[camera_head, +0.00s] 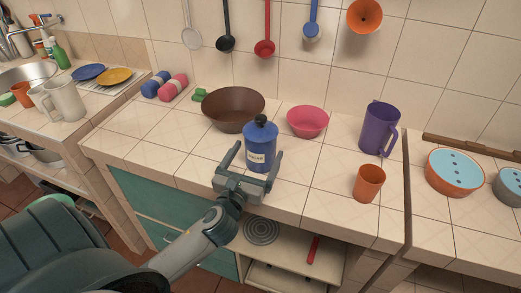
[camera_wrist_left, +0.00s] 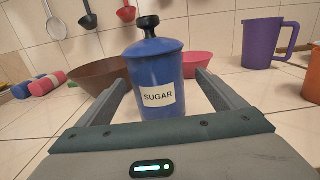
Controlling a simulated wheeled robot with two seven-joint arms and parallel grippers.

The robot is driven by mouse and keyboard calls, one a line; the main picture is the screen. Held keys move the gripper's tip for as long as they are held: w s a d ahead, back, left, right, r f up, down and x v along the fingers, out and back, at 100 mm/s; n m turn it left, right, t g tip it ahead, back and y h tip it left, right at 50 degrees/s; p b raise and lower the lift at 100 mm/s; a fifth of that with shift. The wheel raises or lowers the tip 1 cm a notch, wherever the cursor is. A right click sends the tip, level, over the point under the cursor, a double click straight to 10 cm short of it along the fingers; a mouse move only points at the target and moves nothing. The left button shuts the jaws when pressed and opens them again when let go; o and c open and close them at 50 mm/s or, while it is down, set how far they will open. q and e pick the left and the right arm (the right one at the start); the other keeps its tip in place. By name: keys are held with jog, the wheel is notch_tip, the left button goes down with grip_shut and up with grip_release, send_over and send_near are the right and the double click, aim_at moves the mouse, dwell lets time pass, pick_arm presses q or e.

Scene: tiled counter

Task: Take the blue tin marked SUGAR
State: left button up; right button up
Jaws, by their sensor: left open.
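The blue tin (camera_head: 261,144) with a black knob lid stands upright on the tiled counter. Its white label reads SUGAR in the left wrist view (camera_wrist_left: 158,75). My left gripper (camera_head: 255,158) is open, with its fingers pointing toward the tin. In the wrist view the tin shows between the two fingers (camera_wrist_left: 160,82), with a visible gap toward each. The tin's lower edge is partly hidden behind the gripper in the head view. My right gripper is not in view.
A brown bowl (camera_head: 233,107) stands behind the tin on the left and a pink bowl (camera_head: 308,121) behind it on the right. A purple pitcher (camera_head: 378,129) and an orange cup (camera_head: 368,183) stand farther right. Ladles hang above. Counter between the tin and orange cup is clear.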

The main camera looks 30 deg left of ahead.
pick_arm(q)
jog(key=shift+w, duration=0.1)
jog(key=x, duration=0.1)
jog(key=p+x, duration=0.1)
jog(key=x, duration=0.1)
jog(key=shift+w+a+f, duration=0.2)
jog(key=shift+w+a, duration=0.05)
jog(key=shift+a, duration=0.1)
jog(key=shift+w+a+f, duration=0.1)
jog(key=shift+w+a, duration=0.05)
jog(key=shift+w, duration=0.55)
jog(key=c, duration=1.6)
